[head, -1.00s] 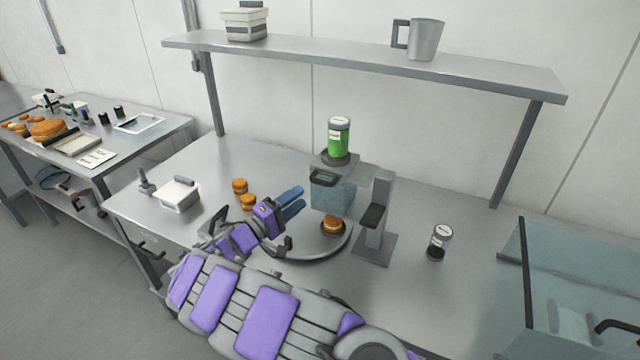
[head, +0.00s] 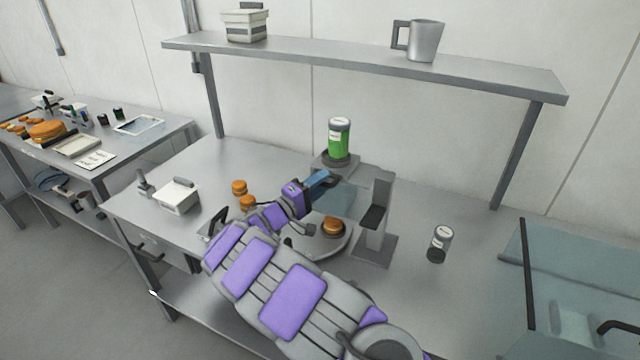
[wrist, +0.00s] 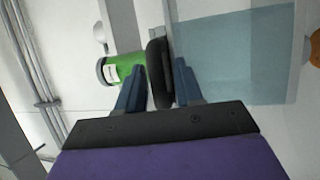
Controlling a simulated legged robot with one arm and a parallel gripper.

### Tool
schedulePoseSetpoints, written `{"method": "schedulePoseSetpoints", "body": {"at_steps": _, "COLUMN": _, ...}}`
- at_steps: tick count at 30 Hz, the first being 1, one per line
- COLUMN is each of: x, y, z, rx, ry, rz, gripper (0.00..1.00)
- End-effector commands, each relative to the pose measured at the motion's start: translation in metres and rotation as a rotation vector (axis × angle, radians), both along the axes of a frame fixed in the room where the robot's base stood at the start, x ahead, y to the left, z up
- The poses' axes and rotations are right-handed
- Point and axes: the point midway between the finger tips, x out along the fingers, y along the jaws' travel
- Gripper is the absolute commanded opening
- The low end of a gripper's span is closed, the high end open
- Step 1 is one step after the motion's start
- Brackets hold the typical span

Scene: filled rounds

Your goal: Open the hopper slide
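The hopper is a pale blue translucent box (head: 343,201) under a grey top on the grey dispenser stand (head: 376,215). In the wrist view its blue panel (wrist: 235,60) fills the upper right. A dark rounded handle (wrist: 158,75), apparently the slide's, stands between my two blue fingers. My gripper (head: 326,177) is at the hopper's front; in the wrist view (wrist: 158,82) the fingers straddle the handle with slim gaps, so it looks open. In the head view my fingers hide the handle. The slide looks shut, but its opening is hidden.
A green-filled jar (head: 339,137) stands on top of the dispenser. A filled round (head: 333,227) sits below the hopper on a round plate (head: 325,250). Two more rounds (head: 240,188) lie left. A dark-bottomed jar (head: 439,243) stands right. A shelf (head: 360,64) runs above.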

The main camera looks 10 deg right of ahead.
Motion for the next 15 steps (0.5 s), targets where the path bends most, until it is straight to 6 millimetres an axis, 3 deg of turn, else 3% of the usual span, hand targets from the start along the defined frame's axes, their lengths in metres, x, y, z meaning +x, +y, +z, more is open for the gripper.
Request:
{"method": "schedulePoseSetpoints", "body": {"at_steps": 10, "x": 0.0001, "y": -0.0018, "z": -0.0007, "rx": 0.002, "ry": 0.001, "rz": -0.001, "gripper": 0.02}}
{"method": "schedulePoseSetpoints", "body": {"at_steps": 15, "x": 0.0001, "y": -0.0023, "z": -0.0014, "rx": 0.002, "ry": 0.002, "rz": -0.002, "gripper": 0.00}}
